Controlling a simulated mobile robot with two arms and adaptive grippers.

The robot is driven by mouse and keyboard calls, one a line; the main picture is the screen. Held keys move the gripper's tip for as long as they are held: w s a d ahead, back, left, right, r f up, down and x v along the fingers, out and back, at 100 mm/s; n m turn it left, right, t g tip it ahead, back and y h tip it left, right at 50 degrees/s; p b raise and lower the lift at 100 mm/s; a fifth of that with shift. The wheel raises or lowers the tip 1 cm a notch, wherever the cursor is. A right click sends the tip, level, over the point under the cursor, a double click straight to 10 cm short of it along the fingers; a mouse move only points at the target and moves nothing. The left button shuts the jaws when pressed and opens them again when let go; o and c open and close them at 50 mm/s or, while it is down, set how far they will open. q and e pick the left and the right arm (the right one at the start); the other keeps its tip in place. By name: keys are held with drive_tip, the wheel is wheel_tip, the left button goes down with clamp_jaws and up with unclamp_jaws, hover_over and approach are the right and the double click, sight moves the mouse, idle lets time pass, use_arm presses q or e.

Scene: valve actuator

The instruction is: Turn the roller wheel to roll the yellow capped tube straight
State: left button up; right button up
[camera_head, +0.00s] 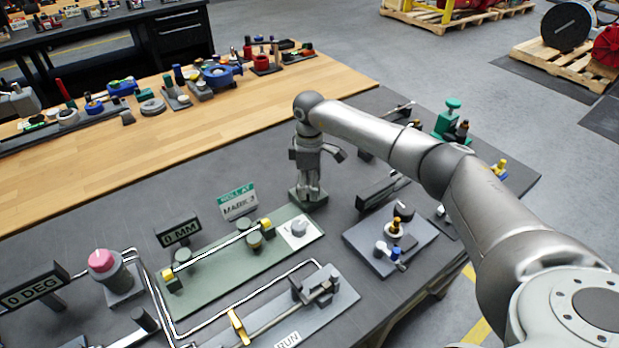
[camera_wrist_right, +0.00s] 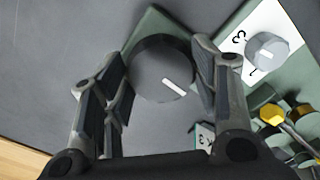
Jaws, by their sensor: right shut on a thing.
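The tube (camera_head: 215,249) with yellow caps (camera_head: 265,223) lies across rollers on a green base plate (camera_head: 225,283). One yellow cap (camera_wrist_right: 272,113) also shows in the right wrist view. The roller wheel (camera_wrist_right: 162,68) is a dark round knob with a white line on its top, on a small green block (camera_head: 299,195). My right gripper (camera_head: 309,192) comes down over it from above, its fingers shut on the wheel's two sides. The wheel is mostly hidden by the fingers in the head view. My left gripper is not in view.
A grey dial (camera_head: 299,228) on a white numbered card sits beside the wheel. A "ROLL AT MARK 3" sign (camera_head: 237,202) and a "0 MM" display (camera_head: 179,232) stand behind the tube. A grey plate with small knobs (camera_head: 365,245) lies to the right.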

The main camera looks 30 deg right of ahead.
sight(309, 186)
drive_tip(key=m+p, duration=0.2)
drive_tip(key=m, duration=0.3)
drive_tip(key=shift+r, duration=0.1)
drive_tip(key=shift+p, duration=0.3)
idle(0.4)
drive_tip(key=o, duration=1)
drive_tip(key=shift+r, duration=0.1)
wheel_tip(309, 186, up, 12)
drive_tip(key=shift+f, duration=0.2)
